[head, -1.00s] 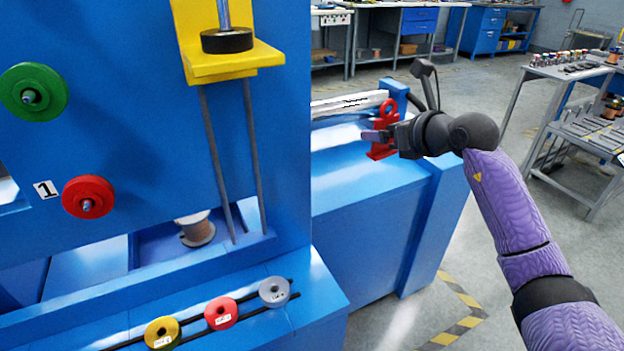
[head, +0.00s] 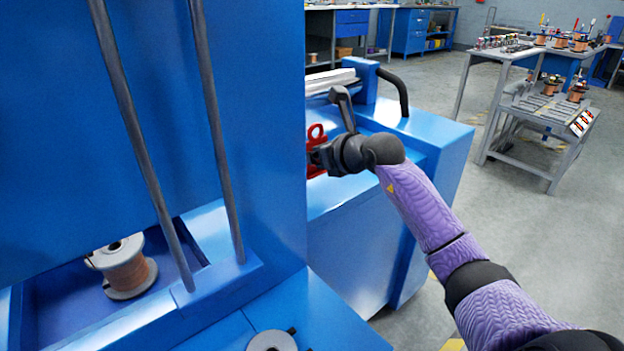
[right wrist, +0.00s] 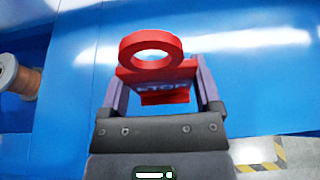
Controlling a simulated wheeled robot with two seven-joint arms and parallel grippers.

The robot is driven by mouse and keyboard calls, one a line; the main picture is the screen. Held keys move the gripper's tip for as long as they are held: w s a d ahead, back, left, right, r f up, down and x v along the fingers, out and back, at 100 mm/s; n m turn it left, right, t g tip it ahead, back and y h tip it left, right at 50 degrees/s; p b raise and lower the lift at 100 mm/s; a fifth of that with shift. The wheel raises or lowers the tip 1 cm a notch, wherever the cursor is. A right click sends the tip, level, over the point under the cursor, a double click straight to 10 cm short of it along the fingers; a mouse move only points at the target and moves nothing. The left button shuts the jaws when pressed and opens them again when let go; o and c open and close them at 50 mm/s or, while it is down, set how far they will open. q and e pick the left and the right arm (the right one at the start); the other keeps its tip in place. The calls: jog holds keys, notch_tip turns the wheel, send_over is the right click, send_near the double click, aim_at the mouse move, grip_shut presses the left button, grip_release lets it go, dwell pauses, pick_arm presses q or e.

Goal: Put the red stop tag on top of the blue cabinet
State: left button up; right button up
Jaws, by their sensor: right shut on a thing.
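The red stop tag (head: 316,138) has a ring at its top and a plate with white lettering below. In the head view it is partly hidden by my right gripper (head: 322,156) and the edge of the tall blue panel. In the right wrist view the tag (right wrist: 152,72) sits between the two fingers of my right gripper (right wrist: 158,80), which is shut on it. The tag appears over the low blue cabinet (head: 350,245); I cannot tell if it touches the top. My left gripper is not in view.
The tall blue panel (head: 260,120) with two grey rods stands close on the left. A copper wire spool (head: 130,275) lies in its recess. A black curved handle (head: 395,88) rises at the cabinet's far end. A grey trolley (head: 540,115) stands on clear floor at right.

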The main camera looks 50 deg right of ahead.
aim_at(320, 174)
notch_tip(320, 174, down, 5)
jog(key=b, duration=0.2)
jog(key=shift+f+b, duration=0.2)
jog(key=shift+b, duration=0.1)
jog(key=shift+r, duration=0.35)
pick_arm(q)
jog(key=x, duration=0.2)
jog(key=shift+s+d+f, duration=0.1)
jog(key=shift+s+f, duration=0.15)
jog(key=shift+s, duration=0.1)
pick_arm(e)
jog(key=shift+f, duration=0.1)
